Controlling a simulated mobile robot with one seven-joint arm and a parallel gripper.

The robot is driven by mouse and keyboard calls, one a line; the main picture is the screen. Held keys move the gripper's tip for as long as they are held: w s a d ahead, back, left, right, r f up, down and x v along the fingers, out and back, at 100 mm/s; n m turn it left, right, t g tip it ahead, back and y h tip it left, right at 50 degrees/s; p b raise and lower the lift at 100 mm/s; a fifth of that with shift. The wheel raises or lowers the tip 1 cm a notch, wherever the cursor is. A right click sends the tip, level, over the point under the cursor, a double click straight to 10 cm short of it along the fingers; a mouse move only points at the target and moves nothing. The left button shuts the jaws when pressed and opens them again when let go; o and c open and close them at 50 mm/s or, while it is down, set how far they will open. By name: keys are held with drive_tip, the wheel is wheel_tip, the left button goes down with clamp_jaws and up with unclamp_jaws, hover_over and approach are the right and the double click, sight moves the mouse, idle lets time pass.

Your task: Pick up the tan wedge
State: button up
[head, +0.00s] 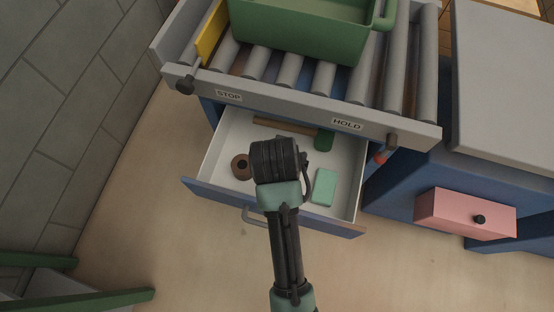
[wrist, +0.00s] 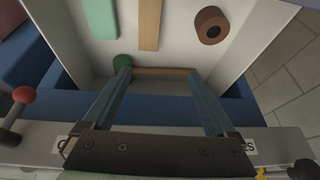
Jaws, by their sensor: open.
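Two tan pieces show in the open drawer. One long tan strip (wrist: 165,71) lies along the drawer's back wall beside a dark green round piece (wrist: 122,61). This strip also shows in the head view (head: 285,130). A second tan bar (wrist: 149,25) lies on the drawer floor; my arm hides it in the head view. I cannot tell from shape which is the wedge. My gripper (wrist: 158,75) is open and empty above the drawer, with the back strip seen between its fingertips. The fingers are hidden in the head view; whether they touch anything is unclear.
The drawer (head: 209,158) also holds a brown ring (head: 240,166) at left and a mint block (head: 324,187) at right. The roller conveyor's front rail (head: 290,112) overhangs the drawer's back. A green crate (head: 300,32) stands on the rollers. A pink drawer (head: 465,214) juts out at right.

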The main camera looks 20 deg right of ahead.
drive_tip(key=shift+g, duration=0.7)
drive_tip(key=f+b, duration=0.1)
drive_tip(key=f, duration=0.2)
drive_tip(key=f+b, duration=0.1)
drive_tip(key=f, duration=0.3)
drive_tip(key=s+d+f+b, duration=0.1)
drive_tip(key=f, duration=0.2)
drive_tip(key=shift+f, duration=0.3)
drive_tip(key=x, duration=0.2)
drive_tip(key=b+x, duration=0.1)
drive_tip(key=x, duration=0.1)
drive_tip(key=b+x, duration=0.1)
drive_tip(key=shift+w+d+f, duration=0.2)
drive_tip(key=shift+d+f, duration=0.1)
drive_tip(key=shift+r, duration=0.1)
clamp_jaws()
